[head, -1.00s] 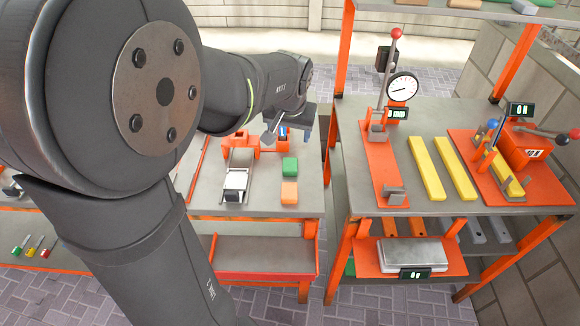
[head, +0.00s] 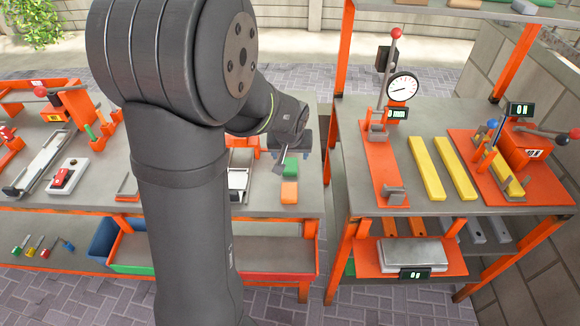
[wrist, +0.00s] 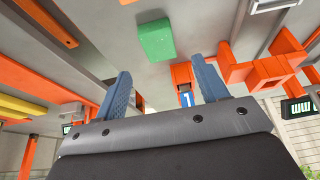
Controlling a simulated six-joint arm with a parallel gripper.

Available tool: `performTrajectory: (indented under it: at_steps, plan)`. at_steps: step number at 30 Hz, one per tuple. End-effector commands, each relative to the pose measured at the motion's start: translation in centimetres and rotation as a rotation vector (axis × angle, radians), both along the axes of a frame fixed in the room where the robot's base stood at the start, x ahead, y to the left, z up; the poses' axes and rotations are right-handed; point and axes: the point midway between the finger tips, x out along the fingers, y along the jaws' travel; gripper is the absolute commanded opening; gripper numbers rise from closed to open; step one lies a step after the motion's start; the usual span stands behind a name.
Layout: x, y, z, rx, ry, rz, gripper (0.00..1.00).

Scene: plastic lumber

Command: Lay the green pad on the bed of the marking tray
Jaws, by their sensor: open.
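The green pad (head: 290,167) lies on the middle bench near its right end, behind an orange block (head: 289,192). My gripper (head: 292,160) is open and empty, just above and behind the green pad. In the wrist view the green pad (wrist: 156,40) shows beyond the open fingertips (wrist: 163,76), apart from them. A narrow grey fixture (head: 237,196) with a white part stands left of the pad, mostly hidden by my arm. I cannot tell for sure whether it is the marking tray.
Orange brackets (wrist: 262,72) and a blue tag marked 1 (wrist: 186,98) stand near my gripper. A separate bench (head: 355,130) on the right holds a dial gauge (head: 402,87) and yellow bars (head: 427,168). A red part on a white plate (head: 66,177) lies far left.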

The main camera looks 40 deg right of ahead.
Motion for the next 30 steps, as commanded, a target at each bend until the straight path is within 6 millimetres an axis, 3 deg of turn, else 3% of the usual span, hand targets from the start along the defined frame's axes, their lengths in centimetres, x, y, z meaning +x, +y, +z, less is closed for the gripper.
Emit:
performTrajectory:
  at_steps: [7, 16, 27, 30]
  plan:
    - [0.3, -0.3, -1.4, 0.001, 0.0, 0.0, 0.66]
    - [1.1, -1.1, -5.0, 0.002, 0.002, 0.0, 0.66]
    - [1.4, -1.3, -5.7, -0.001, 0.001, 0.0, 0.66]
    - [1.4, -1.3, -5.7, -0.001, 0.001, 0.0, 0.47]
